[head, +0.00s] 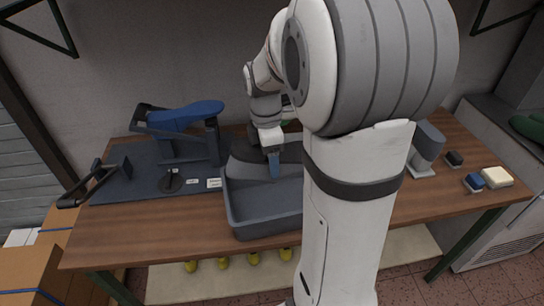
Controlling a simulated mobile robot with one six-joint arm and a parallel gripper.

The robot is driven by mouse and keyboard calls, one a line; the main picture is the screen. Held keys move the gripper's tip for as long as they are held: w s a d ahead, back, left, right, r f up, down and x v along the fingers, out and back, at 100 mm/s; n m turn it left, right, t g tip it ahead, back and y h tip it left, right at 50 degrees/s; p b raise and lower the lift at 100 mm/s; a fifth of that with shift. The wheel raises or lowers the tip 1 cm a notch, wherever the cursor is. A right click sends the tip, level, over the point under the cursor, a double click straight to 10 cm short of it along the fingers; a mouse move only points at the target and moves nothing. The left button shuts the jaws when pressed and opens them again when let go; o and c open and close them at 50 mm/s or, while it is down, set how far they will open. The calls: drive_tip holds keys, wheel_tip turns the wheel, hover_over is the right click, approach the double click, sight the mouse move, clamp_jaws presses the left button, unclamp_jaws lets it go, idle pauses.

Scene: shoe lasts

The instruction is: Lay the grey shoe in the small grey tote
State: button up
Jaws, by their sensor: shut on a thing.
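The small grey tote (262,228) stands on the wooden table, left of my arm, with its opening up. A grey shape that looks like the grey shoe (246,154) shows at the tote's back left. My gripper (274,168) points down at the back of the tote and is shut on this shoe. The grip itself is small and hard to make out. I cannot tell whether the shoe touches the tote's floor. My arm hides the tote's right side and perhaps part of the shoe.
A blue shoe-shaped form (186,115) sits on a dark stand left of the tote, on a dark mat (118,186). Right of my arm are a grey upright object (428,143), brushes (474,182) and a cream block (497,177). The table's front left is clear.

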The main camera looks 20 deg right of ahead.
drive_tip(key=shift+a, duration=0.25)
drive_tip(key=shift+f, duration=0.1)
idle(0.3)
wheel_tip(320, 180, down, 7)
drive_tip(key=b, duration=0.5)
drive_tip(key=shift+f, duration=0.15)
idle(1.0)
idle(0.4)
drive_tip(key=o, duration=1.5)
drive_tip(key=r, duration=0.7)
drive_tip(key=shift+w+a+r, duration=0.1)
drive_tip(key=shift+w+r, duration=0.25)
drive_tip(key=shift+r, duration=0.05)
